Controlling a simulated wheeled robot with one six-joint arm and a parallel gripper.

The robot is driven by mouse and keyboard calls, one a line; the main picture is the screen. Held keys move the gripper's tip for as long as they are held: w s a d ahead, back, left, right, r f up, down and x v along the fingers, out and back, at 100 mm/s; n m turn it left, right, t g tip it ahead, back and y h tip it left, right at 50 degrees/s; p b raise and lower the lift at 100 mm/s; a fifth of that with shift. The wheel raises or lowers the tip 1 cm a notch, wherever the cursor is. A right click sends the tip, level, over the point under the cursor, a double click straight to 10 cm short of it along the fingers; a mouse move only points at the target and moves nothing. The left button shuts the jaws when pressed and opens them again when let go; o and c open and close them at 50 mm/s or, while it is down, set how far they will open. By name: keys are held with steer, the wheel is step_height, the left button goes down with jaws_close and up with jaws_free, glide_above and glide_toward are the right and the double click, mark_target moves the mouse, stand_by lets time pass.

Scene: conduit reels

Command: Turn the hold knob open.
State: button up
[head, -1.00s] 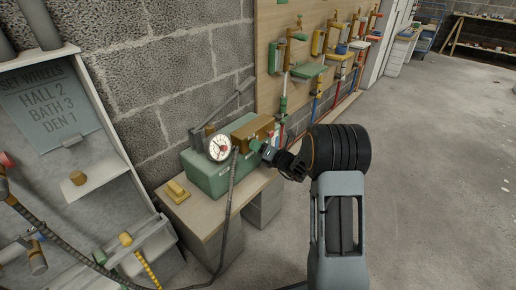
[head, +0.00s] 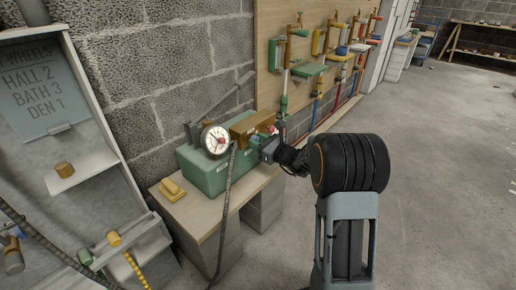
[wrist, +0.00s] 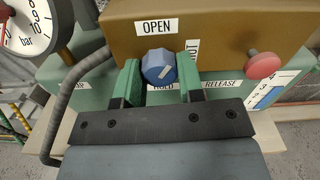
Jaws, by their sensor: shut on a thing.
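The hold knob (wrist: 157,66) is blue and faceted, with a pale mark on its face. It sits on the front of a brown block (wrist: 225,30), below the OPEN label and above the partly covered HOLD label. A sideways label stands just right of it. I cannot tell for sure which label the mark points to. My gripper (wrist: 159,74) has one green finger on each side of the knob and is shut on it. In the head view my gripper (head: 268,150) reaches the front of the green pump unit (head: 208,176); the knob is hidden there.
A red knob (wrist: 263,65) by the RELEASE label is close right of my fingers. A pressure gauge (wrist: 28,22) and a grey hose (wrist: 66,100) are on the left. A yellow block (head: 172,189) lies on the bench (head: 190,212). Open floor lies to the right.

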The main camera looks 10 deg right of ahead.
steer(key=shift+n+b, duration=0.9)
steer(key=shift+n, duration=2.3)
steer(key=o, duration=0.9)
steer(key=p+v, duration=0.4)
steer(key=v, duration=0.9)
steer(key=shift+s+d, duration=0.25)
steer(key=shift+s, duration=0.05)
steer(key=shift+r, duration=0.1)
